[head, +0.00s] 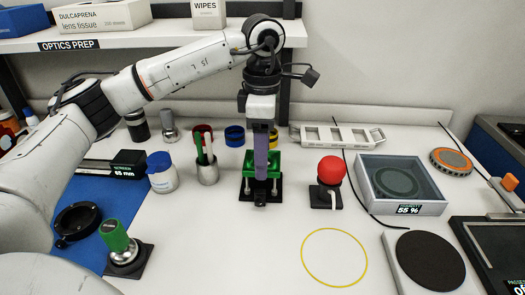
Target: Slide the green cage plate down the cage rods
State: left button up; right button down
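The green cage plate (278,163) is near the middle of the head view, on a small stand with upright light-coloured cage rods (275,186) and a black base (261,197). The plate looks roughly level and sits above the base, around the upper part of the rods. My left gripper (261,150) points straight down over it, its end at the plate. My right gripper is not in view.
A red-topped device (331,171) stands just right of the cage. A cup of tools (207,170) and a white blue-lidded jar (161,175) stand left. A grey box (401,181) is farther right. A yellow ring (335,257) lies in front on clear bench.

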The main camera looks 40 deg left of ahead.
pick_arm(q)
jog(key=shift+f+b, duration=0.55)
jog(key=shift+f, duration=0.5)
jog(key=shift+f, duration=0.25)
dwell(0.6)
jog(key=shift+f, duration=0.25)
jog(key=shift+r, duration=0.15)
jog(key=shift+r, duration=0.15)
jog(key=shift+r+p, duration=1.25)
jog(key=shift+r, duration=0.35)
jog(key=shift+a, duration=0.1)
jog(key=shift+f, duration=0.25)
jog(key=shift+f+b, duration=0.85)
jog(key=shift+f, duration=0.4)
